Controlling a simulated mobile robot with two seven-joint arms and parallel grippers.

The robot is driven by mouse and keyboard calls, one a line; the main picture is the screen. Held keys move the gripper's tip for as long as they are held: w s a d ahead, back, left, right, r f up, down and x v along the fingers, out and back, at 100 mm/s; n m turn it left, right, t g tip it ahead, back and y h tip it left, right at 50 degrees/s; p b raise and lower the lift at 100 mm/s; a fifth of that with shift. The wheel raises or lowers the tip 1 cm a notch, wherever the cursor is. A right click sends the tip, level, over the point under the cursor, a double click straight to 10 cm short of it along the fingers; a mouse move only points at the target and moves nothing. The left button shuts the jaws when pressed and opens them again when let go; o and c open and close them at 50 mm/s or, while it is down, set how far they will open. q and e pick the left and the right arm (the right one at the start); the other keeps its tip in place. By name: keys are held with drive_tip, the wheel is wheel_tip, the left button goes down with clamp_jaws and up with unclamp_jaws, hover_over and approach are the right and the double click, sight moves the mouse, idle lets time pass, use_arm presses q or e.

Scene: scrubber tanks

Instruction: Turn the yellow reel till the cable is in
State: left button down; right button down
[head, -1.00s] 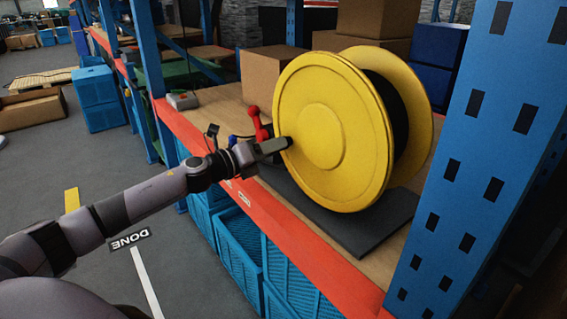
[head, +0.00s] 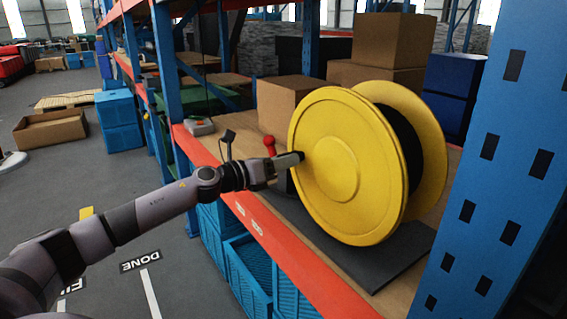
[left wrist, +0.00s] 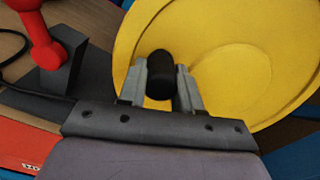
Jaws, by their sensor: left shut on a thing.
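The yellow reel (head: 340,165) stands upright on a dark base plate (head: 375,265) on the shelf, with black cable (head: 405,140) wound between its two flanges. My left gripper (head: 290,160) is at the left side of the near flange. In the left wrist view my left gripper (left wrist: 164,85) is shut on a black handle (left wrist: 160,72) that sticks out from the yellow reel (left wrist: 215,60). The loose end of the cable cannot be made out in the head view. My right gripper is not in view.
A red lever (head: 270,144) stands just left of the reel; its dark block (left wrist: 62,68) shows in the left wrist view. Cardboard boxes (head: 285,105) stand behind. A blue upright post (head: 490,190) is close on the right. Blue crates (head: 250,270) sit below the shelf's orange edge.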

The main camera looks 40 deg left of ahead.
use_arm(q)
drive_tip(key=c, duration=0.8)
unclamp_jaws()
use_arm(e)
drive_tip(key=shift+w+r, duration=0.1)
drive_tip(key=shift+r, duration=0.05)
use_arm(q)
drive_tip(key=shift+s+a+f+b, duration=0.2)
drive_tip(key=shift+s+b, duration=0.1)
drive_tip(key=shift+s, duration=0.3)
drive_tip(key=b+v, duration=0.1)
drive_tip(key=v, duration=0.2)
drive_tip(key=b+v, duration=0.1)
drive_tip(key=v, duration=0.1)
drive_tip(key=shift+s+a+r+b, duration=0.1)
drive_tip(key=shift+s+r+b, duration=0.1)
drive_tip(key=shift+s+b, duration=0.2)
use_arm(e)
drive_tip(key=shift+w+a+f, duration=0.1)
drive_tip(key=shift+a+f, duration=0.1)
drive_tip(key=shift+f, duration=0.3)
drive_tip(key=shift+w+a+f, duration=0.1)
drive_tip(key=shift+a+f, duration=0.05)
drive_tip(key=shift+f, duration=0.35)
